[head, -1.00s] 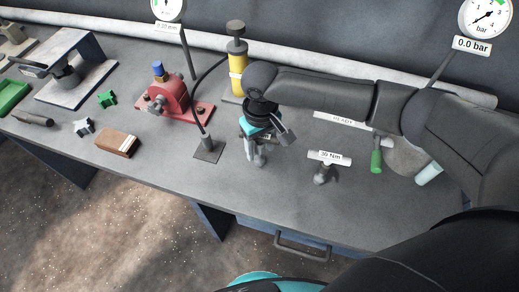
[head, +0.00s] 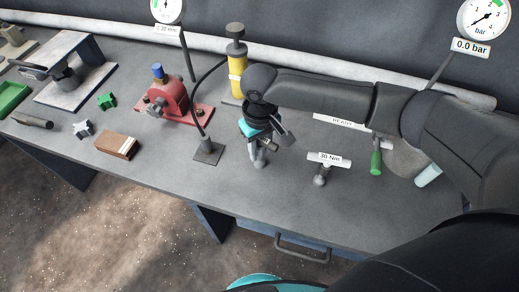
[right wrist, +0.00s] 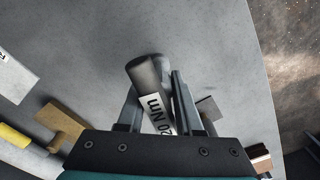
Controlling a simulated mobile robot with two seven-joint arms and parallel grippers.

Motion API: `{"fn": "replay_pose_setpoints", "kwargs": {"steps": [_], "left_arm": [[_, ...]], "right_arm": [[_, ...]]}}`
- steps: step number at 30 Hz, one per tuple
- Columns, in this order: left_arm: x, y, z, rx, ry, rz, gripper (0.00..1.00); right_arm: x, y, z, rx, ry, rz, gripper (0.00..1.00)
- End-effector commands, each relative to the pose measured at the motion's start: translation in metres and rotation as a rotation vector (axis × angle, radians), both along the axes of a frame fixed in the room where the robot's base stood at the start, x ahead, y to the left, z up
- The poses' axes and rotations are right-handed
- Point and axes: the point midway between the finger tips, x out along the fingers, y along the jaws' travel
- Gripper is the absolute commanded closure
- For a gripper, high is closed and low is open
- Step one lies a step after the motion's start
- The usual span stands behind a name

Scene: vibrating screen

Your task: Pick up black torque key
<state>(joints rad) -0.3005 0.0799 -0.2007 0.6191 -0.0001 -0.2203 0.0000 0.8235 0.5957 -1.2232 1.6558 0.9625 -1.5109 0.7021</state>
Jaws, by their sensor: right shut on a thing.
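My right gripper (head: 258,158) hangs low over the middle of the bench in the head view. In the right wrist view its two fingers (right wrist: 156,105) are shut on a dark grey cylindrical tool, the torque key (right wrist: 147,73), with a white label reading "20 Nm". The key is tilted between the fingers, and its lower part is hidden by the gripper body. In the head view the key is mostly hidden by the gripper, and I cannot tell whether it touches the bench. My left gripper is not in view.
A second key labelled "30 Nm" (head: 329,160) stands right of the gripper, beside a green-handled tool (head: 376,161). A gauge stand base (head: 209,152), red pump (head: 173,103) and yellow cylinder (head: 237,75) are to the left. The front bench top is clear.

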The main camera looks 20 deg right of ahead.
Motion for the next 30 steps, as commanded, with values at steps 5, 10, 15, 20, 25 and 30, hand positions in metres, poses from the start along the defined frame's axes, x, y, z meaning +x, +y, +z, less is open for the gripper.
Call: {"fn": "replay_pose_setpoints", "kwargs": {"steps": [5, 10, 15, 20, 25, 30], "left_arm": [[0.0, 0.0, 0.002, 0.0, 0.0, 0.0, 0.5], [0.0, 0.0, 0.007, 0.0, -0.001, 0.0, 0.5], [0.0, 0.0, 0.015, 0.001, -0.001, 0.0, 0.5], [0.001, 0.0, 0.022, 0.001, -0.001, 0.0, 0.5], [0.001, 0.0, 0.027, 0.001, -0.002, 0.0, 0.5], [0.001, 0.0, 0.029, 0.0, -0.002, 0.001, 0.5]], "right_arm": [[0.001, 0.0, 0.009, 0.002, -0.003, 0.0, 1.0], [0.001, 0.0, 0.035, 0.002, -0.004, 0.001, 1.0], [0.002, 0.001, 0.083, 0.003, -0.006, 0.001, 1.0], [0.002, 0.001, 0.131, 0.003, -0.006, 0.001, 1.0], [0.001, 0.001, 0.17, 0.003, -0.004, 0.0, 1.0], [0.001, 0.001, 0.192, 0.002, -0.003, -0.001, 1.0]]}}
